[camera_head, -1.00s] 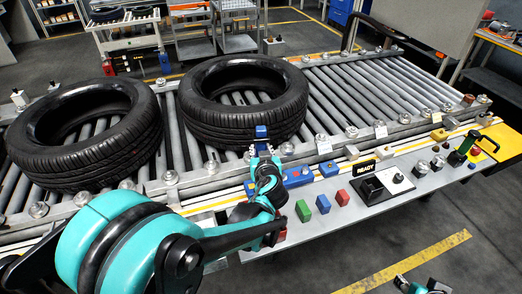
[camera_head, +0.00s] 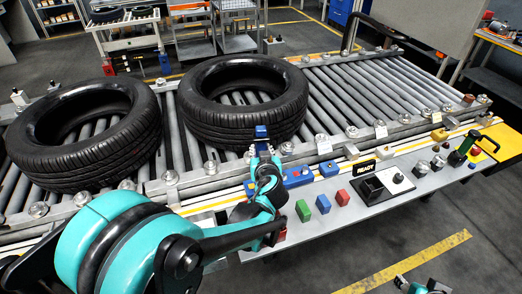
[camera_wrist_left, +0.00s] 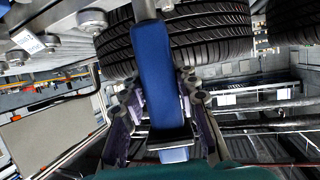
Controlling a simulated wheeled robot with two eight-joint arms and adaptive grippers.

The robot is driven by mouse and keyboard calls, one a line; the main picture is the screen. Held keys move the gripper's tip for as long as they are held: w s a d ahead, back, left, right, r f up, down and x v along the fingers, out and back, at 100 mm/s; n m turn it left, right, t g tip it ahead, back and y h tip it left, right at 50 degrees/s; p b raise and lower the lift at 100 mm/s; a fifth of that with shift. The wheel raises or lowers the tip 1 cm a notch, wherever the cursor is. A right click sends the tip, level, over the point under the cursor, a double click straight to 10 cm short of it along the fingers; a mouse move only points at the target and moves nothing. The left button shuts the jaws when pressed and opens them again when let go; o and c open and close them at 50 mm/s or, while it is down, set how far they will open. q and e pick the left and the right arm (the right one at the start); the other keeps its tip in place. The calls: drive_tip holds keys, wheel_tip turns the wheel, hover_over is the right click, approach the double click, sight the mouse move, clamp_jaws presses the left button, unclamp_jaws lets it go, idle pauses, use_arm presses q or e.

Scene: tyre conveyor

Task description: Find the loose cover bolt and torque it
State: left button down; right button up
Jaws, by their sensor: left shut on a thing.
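My left gripper (camera_head: 262,152) is shut on a blue tool (camera_head: 261,132) by the conveyor's near rail, in front of the right tyre. In the left wrist view the blue tool (camera_wrist_left: 155,75) sits between the fingers, its grey end reaching out of the top of the picture. Several cover bolts line the near rail, among them one right of the gripper (camera_head: 287,148), one by a white tag (camera_head: 322,137) and one further right (camera_head: 351,131). I cannot tell which is loose. My right gripper (camera_head: 422,286) is partly in view at the bottom edge; its fingers are unclear.
Two tyres, left (camera_head: 85,135) and right (camera_head: 245,98), lie on the rollers (camera_head: 340,90). The near shelf (camera_head: 330,215) holds a green block (camera_head: 303,210), a red block (camera_head: 342,197), a black READY box (camera_head: 372,189) and a green-handled tool (camera_head: 461,152). The right rollers are clear.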

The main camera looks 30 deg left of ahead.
use_arm(q)
drive_tip(key=shift+f+b, duration=1.65)
drive_tip(key=shift+f, duration=0.15)
idle(1.5)
